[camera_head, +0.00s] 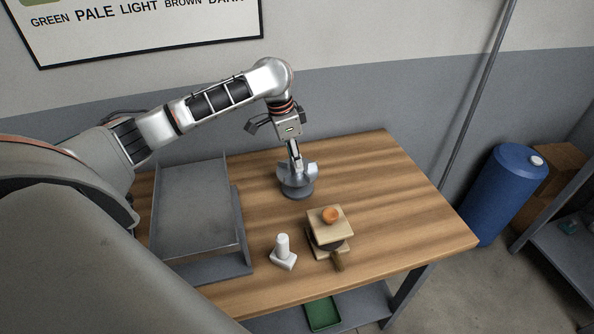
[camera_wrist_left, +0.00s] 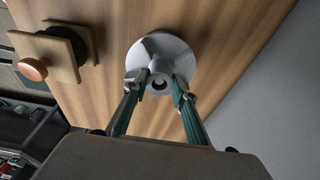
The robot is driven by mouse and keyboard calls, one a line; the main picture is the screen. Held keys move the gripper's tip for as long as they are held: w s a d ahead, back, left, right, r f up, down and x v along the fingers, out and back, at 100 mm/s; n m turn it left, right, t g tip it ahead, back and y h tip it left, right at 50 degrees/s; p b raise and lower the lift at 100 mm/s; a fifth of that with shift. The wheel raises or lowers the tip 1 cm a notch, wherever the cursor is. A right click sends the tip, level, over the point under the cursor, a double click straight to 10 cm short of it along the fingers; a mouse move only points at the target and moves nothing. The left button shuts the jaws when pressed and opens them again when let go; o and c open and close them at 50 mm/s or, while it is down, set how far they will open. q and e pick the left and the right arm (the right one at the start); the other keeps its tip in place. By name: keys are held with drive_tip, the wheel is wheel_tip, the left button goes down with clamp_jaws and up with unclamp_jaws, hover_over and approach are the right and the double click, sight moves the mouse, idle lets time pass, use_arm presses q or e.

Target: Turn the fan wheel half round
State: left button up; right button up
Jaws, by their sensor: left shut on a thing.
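The fan wheel (camera_head: 298,185) is a grey round piece with raised vanes, standing near the back middle of the wooden table. In the left wrist view the fan wheel (camera_wrist_left: 160,48) shows as a pale disc with a central hub that has a dark hole. My left gripper (camera_head: 296,163) points down from above onto it. In the wrist view the left gripper's fingers (camera_wrist_left: 158,86) are on either side of the hub and shut on it. The fingers hide part of the wheel's near side. My right gripper is not in view.
A grey metal tray (camera_head: 192,212) stands left of the wheel. A white piece on a base (camera_head: 283,252) and a wooden block with an orange knob (camera_head: 330,215) stand in front. The table's right side (camera_head: 410,215) is clear.

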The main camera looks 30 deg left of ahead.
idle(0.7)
use_arm(q)
drive_tip(key=n, duration=0.3)
drive_tip(key=n+y, duration=0.1)
drive_tip(key=n, duration=0.1)
drive_tip(key=shift+s+d+n+t, duration=0.1)
drive_tip(key=shift+d+n+t, duration=0.05)
drive_tip(key=shift+n+t, duration=0.2)
drive_tip(key=n+y, duration=0.1)
drive_tip(key=n, duration=0.4)
drive_tip(key=shift+d, duration=0.15)
drive_tip(key=n+y, duration=0.1)
drive_tip(key=n, duration=0.4)
drive_tip(key=shift+d+n, duration=0.15)
drive_tip(key=shift+n, duration=0.2)
drive_tip(key=n, duration=0.3)
drive_tip(key=n+g, duration=0.1)
drive_tip(key=n, duration=0.1)
drive_tip(key=shift+w+f+n+g, duration=0.1)
drive_tip(key=shift+w+n+g, duration=0.15)
drive_tip(key=shift+n, duration=0.15)
drive_tip(key=o, duration=1.1)
drive_tip(key=shift+c, duration=0.2)
